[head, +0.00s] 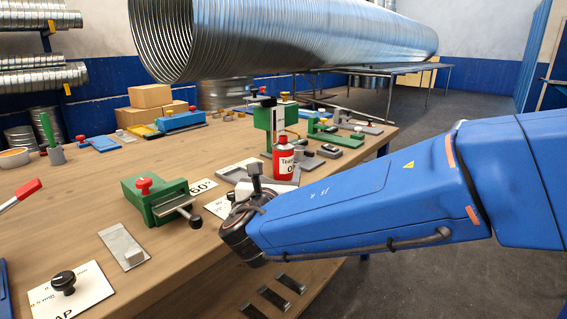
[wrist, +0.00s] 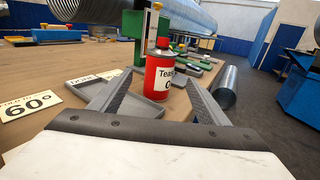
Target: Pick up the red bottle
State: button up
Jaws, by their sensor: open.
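The red bottle (head: 284,160) stands upright on the wooden workbench (head: 90,195) near its right edge, with a white label and a grey neck. In the wrist view the red bottle (wrist: 159,75) stands ahead of my gripper (wrist: 158,88), roughly between the two open fingers. The fingers are apart and hold nothing. I cannot tell how far between the fingertips the bottle sits. In the head view my blue arm comes in from the right, and my gripper (head: 256,180) points at the bottle, its fingers partly hidden by the wrist.
A green stand (head: 272,117) rises close behind the bottle. A green clamp (head: 157,199) with a red knob lies to the left. White number cards (head: 203,187) and a grey tray (head: 240,171) lie near the bottle. A large spiral duct (head: 290,38) spans the background.

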aim_at(282, 159)
jog(key=w, duration=0.5)
jog(key=shift+w+d, duration=0.2)
jog(key=shift+d, duration=0.1)
jog(key=shift+w+d+f, duration=0.15)
jog(key=shift+w, duration=1.15)
jog(key=shift+w+d+f, duration=0.1)
jog(key=shift+w, duration=1.2)
jog(key=c, duration=1.4)
